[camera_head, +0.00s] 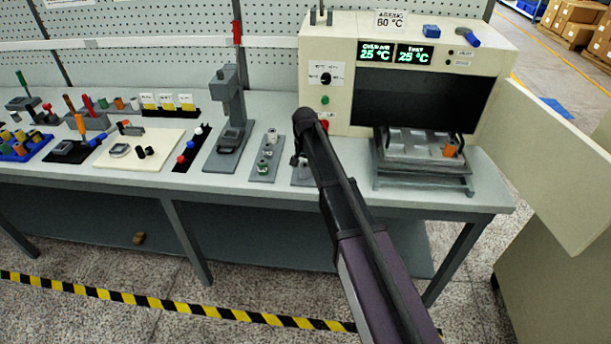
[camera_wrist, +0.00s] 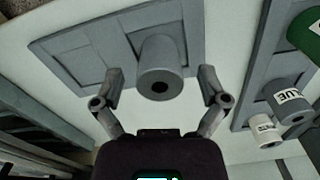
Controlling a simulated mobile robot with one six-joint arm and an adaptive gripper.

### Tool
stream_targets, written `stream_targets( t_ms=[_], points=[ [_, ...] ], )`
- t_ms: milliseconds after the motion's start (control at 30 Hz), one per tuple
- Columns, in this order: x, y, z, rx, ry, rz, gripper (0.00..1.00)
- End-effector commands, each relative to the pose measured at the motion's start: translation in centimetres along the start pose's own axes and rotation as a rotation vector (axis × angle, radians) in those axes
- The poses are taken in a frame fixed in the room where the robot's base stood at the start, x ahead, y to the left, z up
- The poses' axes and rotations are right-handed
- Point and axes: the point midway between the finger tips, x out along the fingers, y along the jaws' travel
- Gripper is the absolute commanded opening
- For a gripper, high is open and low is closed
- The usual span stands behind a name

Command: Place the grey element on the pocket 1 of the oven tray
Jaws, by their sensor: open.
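A grey cylindrical element (camera_wrist: 160,72) with a dark hole in its end stands on a flat grey plate (camera_wrist: 82,50) in the wrist view. My gripper (camera_wrist: 160,84) is open, one finger on each side of the element; contact cannot be made out. In the head view my arm covers most of that plate (camera_head: 303,179), and the gripper tip (camera_head: 301,160) is mostly hidden. The metal oven tray (camera_head: 405,157) rests on a stand in front of the oven (camera_head: 340,55). An orange element (camera_head: 450,150) sits at its right side. Pocket numbers are not readable.
The oven door (camera_head: 550,160) stands open at the right. A grey press (camera_head: 229,110) stands further left.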

Motion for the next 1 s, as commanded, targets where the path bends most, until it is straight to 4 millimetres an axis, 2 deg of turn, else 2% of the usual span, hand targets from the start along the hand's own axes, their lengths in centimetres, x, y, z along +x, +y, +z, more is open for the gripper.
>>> stream_targets(
  t_ms=[33,167,800,867,1000],
  points=[
    [0.63,0.00,0.00,0.000,0.000,0.000,0.93],
    [1.01,0.00,0.00,0.000,0.000,0.000,0.93],
    [1.01,0.02,-0.01,0.001,0.000,0.000,0.93],
    [1.01,0.02,-0.01,0.001,0.000,0.000,0.78],
    [1.01,0.03,-0.01,0.001,0.000,0.000,0.37]
  ],
)
